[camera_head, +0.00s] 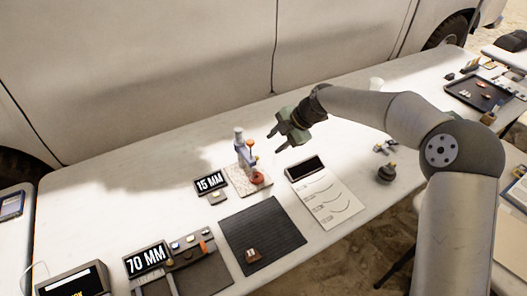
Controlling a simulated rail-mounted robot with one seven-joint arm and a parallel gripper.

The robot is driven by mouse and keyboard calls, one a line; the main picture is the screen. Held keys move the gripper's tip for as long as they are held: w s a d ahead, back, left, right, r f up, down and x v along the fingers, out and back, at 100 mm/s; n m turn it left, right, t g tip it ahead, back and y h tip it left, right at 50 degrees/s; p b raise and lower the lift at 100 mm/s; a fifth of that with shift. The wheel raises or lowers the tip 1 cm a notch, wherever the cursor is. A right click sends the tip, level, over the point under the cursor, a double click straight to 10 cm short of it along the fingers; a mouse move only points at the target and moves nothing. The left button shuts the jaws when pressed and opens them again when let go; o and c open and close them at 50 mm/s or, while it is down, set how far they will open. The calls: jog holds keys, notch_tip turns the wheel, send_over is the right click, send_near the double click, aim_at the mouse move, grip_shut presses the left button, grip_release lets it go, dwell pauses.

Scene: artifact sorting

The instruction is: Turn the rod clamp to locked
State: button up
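A small stand device (246,160) stands upright on a pale speckled plate, left of the picture's middle. It has a white top, blue and orange parts and a red round piece low on its right side. It looks like the rod clamp, but its lock position is too small to tell. My gripper (274,141) hangs to the right of the device and apart from it. Its two dark fingers point left and downward, spread with a gap between them. Nothing shows between them.
A "15 MM" display (209,182) stands left of the device, and a "70 MM" display (147,260) nearer the front left. A dark ribbed mat (262,232) and a white sheet with curves (331,199) lie in front. A dark round object (386,174) stands at right.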

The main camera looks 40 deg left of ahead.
aim_at(257, 158)
jog(key=p+x, duration=0.1)
jog(key=x, duration=0.7)
jog(key=shift+f, duration=0.25)
jog(key=shift+a, duration=0.15)
grip_shut()
